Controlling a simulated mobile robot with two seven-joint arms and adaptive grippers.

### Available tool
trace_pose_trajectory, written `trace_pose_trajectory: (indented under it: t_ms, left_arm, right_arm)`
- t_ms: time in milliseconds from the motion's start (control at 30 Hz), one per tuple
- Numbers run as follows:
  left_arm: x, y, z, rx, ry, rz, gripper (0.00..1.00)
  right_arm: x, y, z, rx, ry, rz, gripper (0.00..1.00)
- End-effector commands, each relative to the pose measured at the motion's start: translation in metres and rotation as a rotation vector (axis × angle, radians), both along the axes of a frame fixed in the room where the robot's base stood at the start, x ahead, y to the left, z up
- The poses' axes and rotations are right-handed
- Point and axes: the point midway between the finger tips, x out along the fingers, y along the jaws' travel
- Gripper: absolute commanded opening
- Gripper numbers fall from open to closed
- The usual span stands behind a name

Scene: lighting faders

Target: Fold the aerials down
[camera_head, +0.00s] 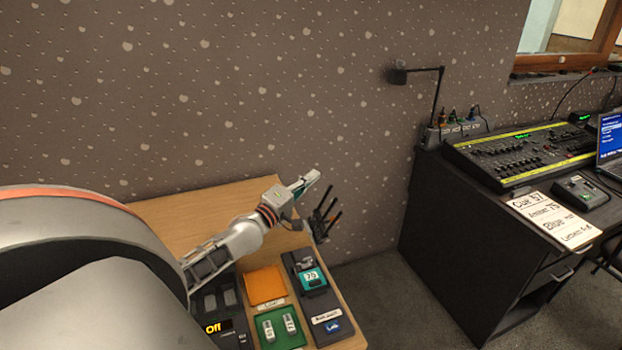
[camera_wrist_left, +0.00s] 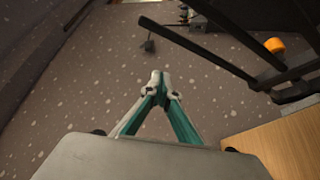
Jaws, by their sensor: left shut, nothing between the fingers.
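Several thin black aerials (camera_head: 328,209) stick up, tilted, from a dark device at the far right edge of the wooden table. In the left wrist view, long black bars (camera_wrist_left: 215,52) that look like these aerials cross the upper right, close to the camera. My left gripper (camera_head: 314,176) is shut and empty, just up and left of the aerials in the head view. In the left wrist view its teal fingers meet at the tips (camera_wrist_left: 163,84), apart from the bars. My forearm hides part of the device's base. My right gripper is not in view.
A wall stands behind. A black desk (camera_head: 450,235) with a lighting console (camera_head: 520,152) is at right.

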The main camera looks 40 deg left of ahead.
Motion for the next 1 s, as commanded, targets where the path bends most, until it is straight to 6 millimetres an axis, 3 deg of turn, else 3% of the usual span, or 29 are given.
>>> trace_pose_trajectory:
  t_ms: [367, 600, 800, 1000]
  left_arm:
    - [0.000, 0.000, 0.001, 0.002, 0.000, -0.002, 0.00]
    - [0.008, -0.010, -0.001, 0.054, -0.030, -0.054, 0.00]
    - [0.009, -0.018, -0.016, 0.131, -0.058, -0.142, 0.00]
    - [-0.004, -0.010, -0.038, 0.203, -0.060, -0.226, 0.00]
  right_arm:
    - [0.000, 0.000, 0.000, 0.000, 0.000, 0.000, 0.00]
    - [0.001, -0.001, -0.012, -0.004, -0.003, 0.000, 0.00]
    - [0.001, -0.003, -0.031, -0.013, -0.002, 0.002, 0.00]
    - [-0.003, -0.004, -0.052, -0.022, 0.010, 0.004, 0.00]
